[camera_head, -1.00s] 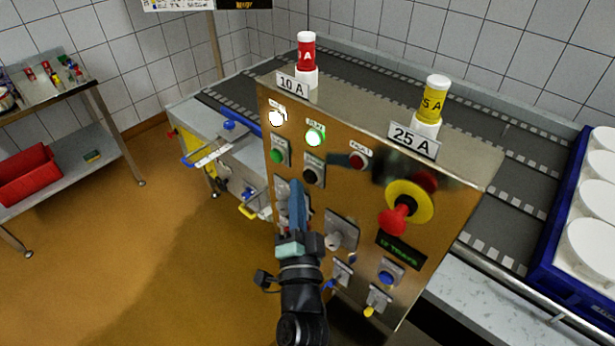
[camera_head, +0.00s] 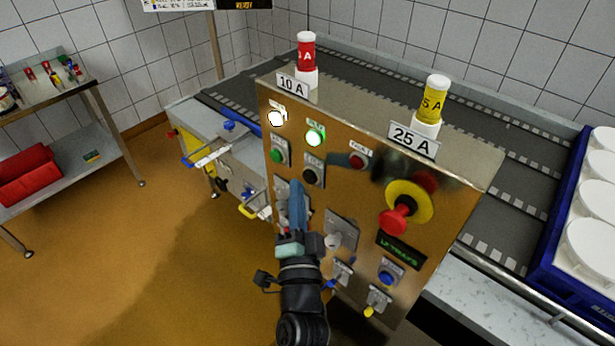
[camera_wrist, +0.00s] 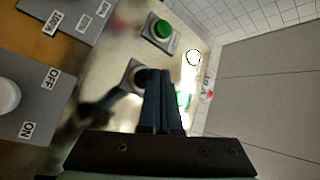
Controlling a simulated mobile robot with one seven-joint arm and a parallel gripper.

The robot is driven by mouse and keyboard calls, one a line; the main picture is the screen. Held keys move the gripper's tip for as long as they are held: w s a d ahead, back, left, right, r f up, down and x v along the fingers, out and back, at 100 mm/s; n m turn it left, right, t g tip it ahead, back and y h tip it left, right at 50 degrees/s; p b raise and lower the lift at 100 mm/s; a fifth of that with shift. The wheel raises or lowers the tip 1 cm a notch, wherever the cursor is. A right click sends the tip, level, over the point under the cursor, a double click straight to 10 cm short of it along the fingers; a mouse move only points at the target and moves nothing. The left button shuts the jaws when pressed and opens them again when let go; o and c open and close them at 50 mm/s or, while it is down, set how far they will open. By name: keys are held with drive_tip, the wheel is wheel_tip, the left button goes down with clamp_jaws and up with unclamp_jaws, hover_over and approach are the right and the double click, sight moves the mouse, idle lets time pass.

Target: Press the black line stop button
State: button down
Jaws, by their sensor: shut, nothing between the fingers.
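The black button (camera_head: 313,176) sits on a grey plate on the steel control panel (camera_head: 345,190), right of a green button (camera_head: 277,156). My gripper (camera_head: 298,186) is shut and empty in front of the panel, its fingertips just below and left of the black button in the head view. In the wrist view the black button (camera_wrist: 140,76) lies right at my gripper's (camera_wrist: 158,74) tips, which partly cover it. I cannot tell whether they touch. The green button (camera_wrist: 161,28) is above it there.
Selector switches (camera_head: 338,236) lie lower. Lit white (camera_head: 277,118) and green (camera_head: 315,138) lamps sit above. A conveyor (camera_head: 370,85) runs behind the panel.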

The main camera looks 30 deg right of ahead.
drive_tip(key=shift+d, duration=0.1)
drive_tip(key=shift+w+d+b, duration=0.15)
drive_tip(key=shift+d+b, duration=0.15)
drive_tip(key=shift+b, duration=0.1)
drive_tip(key=shift+w+d+b, duration=0.15)
drive_tip(key=shift+d+b, duration=0.35)
idle(1.0)
drive_tip(key=shift+a+r, duration=0.1)
drive_tip(key=shift+s+a+p, duration=0.35)
drive_tip(key=shift+a+p, duration=0.4)
drive_tip(key=shift+p, duration=0.15)
drive_tip(key=shift+a, duration=0.1)
drive_tip(key=a+p, duration=0.1)
drive_tip(key=s+a+p, duration=0.1)
drive_tip(key=a, duration=0.1)
drive_tip(key=a+p, duration=0.1)
drive_tip(key=p, duration=0.1)
drive_tip(key=shift+s+a, duration=0.3)
drive_tip(key=shift+s, duration=0.05)
